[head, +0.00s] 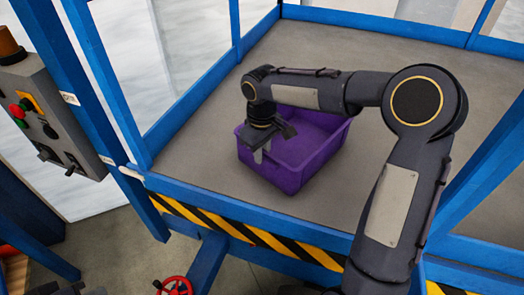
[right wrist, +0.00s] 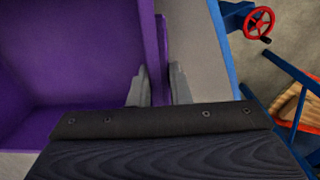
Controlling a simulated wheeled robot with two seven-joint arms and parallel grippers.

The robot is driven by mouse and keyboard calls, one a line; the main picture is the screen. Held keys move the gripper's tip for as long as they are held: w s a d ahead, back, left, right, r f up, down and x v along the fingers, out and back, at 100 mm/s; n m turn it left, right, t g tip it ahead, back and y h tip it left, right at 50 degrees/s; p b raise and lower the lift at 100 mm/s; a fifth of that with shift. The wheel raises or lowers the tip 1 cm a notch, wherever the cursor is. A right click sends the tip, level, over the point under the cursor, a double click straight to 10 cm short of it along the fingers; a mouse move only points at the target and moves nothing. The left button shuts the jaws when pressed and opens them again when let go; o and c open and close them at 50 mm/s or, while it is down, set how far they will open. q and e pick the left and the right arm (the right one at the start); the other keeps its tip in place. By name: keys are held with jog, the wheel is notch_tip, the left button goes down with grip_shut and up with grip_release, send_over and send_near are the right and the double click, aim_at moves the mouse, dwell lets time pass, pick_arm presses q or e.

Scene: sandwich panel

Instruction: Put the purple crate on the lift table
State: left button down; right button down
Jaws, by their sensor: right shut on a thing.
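The purple crate (head: 310,165) is upright and empty over the grey deck of the lift table (head: 215,165), close to its front edge. Whether its base touches the deck I cannot tell for sure. My right gripper (head: 263,150) points down at the crate's left side wall and is shut on it. In the right wrist view the crate's wall (right wrist: 163,55) runs between the two fingers of my right gripper (right wrist: 158,88). A dark shape at the bottom left of the head view may be part of my left gripper (head: 66,289); its fingers do not show clearly.
Blue posts and rails (head: 189,105) frame the lift table. A yellow-black striped edge (head: 250,233) runs along its front. A control box with buttons (head: 45,115) hangs at the left. A red handwheel (head: 174,286) sits below the deck. Free deck lies behind the crate.

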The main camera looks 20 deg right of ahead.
jog(key=shift+f, duration=0.1)
jog(key=c, duration=1.3)
grip_release()
jog(key=shift+c, duration=0.2)
jog(key=shift+r, duration=0.5)
notch_tip(320, 180, up, 11)
jog(key=shift+r+b, duration=0.2)
jog(key=shift+b, duration=0.15)
